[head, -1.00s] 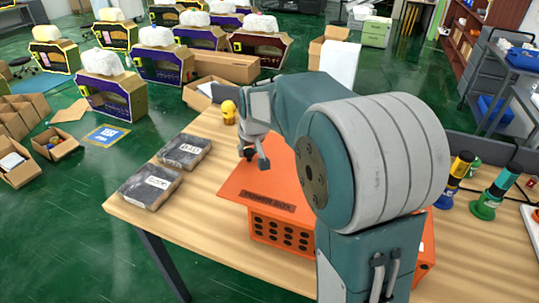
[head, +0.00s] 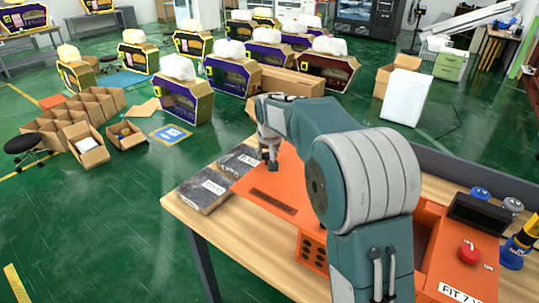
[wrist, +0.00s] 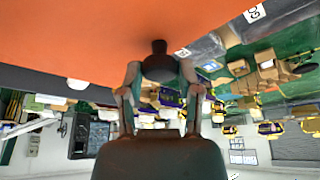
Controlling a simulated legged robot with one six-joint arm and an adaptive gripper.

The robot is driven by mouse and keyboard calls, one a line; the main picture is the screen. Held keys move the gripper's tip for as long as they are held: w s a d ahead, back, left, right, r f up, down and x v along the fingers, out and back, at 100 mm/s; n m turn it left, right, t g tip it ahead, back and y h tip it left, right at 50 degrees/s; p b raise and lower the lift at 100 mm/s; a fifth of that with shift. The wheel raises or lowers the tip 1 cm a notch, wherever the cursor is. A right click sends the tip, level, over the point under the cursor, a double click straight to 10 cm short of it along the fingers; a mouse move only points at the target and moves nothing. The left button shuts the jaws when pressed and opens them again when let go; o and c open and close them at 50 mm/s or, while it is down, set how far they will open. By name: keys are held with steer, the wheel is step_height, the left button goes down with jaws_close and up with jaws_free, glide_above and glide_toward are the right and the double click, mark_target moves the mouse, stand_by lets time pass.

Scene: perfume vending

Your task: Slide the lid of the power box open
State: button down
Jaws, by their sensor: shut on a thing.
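The orange power box (head: 312,250) stands on the wooden table, largely hidden behind my arm. Its flat orange lid (head: 262,185) reaches out past the box to the left, towards two dark packages. Part of the box, with a hollow, shows right of my arm. My gripper (head: 269,160) is over the far part of the lid. In the wrist view, my gripper (wrist: 160,85) is shut on a black knob (wrist: 160,64) on the orange lid (wrist: 90,30). The knob sits between both fingers. The lid's far edge is hidden by my arm.
Two dark labelled packages (head: 207,188) lie close to the lid's left edge. A red button (head: 468,252) and a dark panel (head: 480,214) are at the right. Bottles (head: 517,245) stand at the table's right side. Floor beyond the table holds boxes.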

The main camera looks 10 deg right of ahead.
steer(key=shift+c, duration=1.5)
jaws_free()
steer(key=shift+s+f, duration=0.1)
steer(key=shift+f, duration=0.2)
steer(key=shift+r, duration=0.15)
steer(key=shift+r, duration=0.25)
steer(key=v, duration=1.1)
steer(key=shift+r, duration=0.2)
steer(key=shift+a, duration=0.1)
